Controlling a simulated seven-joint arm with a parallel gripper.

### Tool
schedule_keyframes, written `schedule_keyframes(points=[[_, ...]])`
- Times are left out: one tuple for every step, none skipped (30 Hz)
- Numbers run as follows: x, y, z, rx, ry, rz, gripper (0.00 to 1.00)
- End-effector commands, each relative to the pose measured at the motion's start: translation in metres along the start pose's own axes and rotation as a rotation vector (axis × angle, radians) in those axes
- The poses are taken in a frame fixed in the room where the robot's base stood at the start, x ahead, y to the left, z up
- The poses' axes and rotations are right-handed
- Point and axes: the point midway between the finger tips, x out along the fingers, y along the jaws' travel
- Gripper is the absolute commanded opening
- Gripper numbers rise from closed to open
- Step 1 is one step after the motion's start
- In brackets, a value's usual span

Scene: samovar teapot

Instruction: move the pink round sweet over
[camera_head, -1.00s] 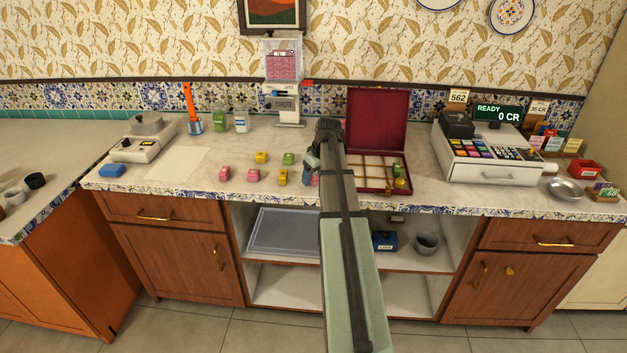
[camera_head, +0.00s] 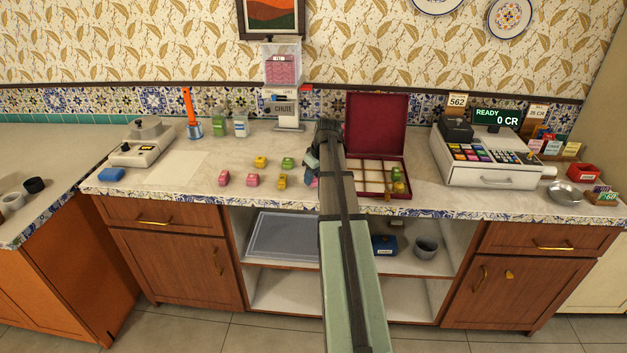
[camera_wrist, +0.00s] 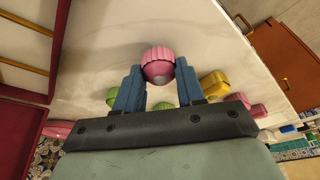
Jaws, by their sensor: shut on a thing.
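The pink round sweet (camera_wrist: 158,62) shows in the wrist view between the two blue fingertips of my gripper (camera_wrist: 158,84), which is shut on it. In the head view my gripper (camera_head: 313,168) is over the counter, just left of the open dark red box (camera_head: 376,190); my arm hides most of the sweet there. The box has a divided tray, with green and yellow sweets (camera_head: 398,182) in its right-hand compartments. In the wrist view the box edge (camera_wrist: 60,40) is at the left.
Several loose sweets lie on the counter left of my gripper: pink (camera_head: 224,178), yellow (camera_head: 261,161) and green (camera_head: 288,162). A chute dispenser (camera_head: 285,100) stands behind them. A cash register (camera_head: 490,155) is at the right. The counter between the scale (camera_head: 142,148) and the sweets is mostly clear.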

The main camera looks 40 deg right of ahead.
Motion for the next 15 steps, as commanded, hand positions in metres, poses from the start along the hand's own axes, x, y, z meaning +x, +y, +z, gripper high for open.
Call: schedule_keyframes(points=[[-0.007,0.001,-0.003,0.0,0.001,0.001,0.1],[-0.011,0.0,-0.004,0.0,0.0,0.0,0.1],[-0.017,0.001,-0.006,0.0,0.001,0.001,0.1],[-0.022,0.001,-0.008,-0.001,0.002,0.002,0.1],[-0.027,0.001,-0.009,-0.001,0.001,0.001,0.1],[-0.033,0.001,-0.011,-0.001,0.0,0.001,0.1],[-0.038,0.001,-0.012,0.0,0.001,0.001,0.1],[-0.043,0.001,-0.014,0.0,0.001,0.001,0.1],[-0.049,0.001,-0.016,0.0,0.001,0.001,0.1],[-0.053,0.001,-0.017,0.0,0.0,0.0,0.1],[-0.057,0.001,-0.018,0.0,0.0,0.0,0.1],[-0.062,0.001,-0.02,0.0,0.001,0.001,0.1],[-0.065,0.001,-0.021,0.0,0.001,0.001,0.1],[-0.069,0.001,-0.022,0.0,0.001,0.001,0.1],[-0.072,0.001,-0.023,0.001,0.0,0.0,0.1]])
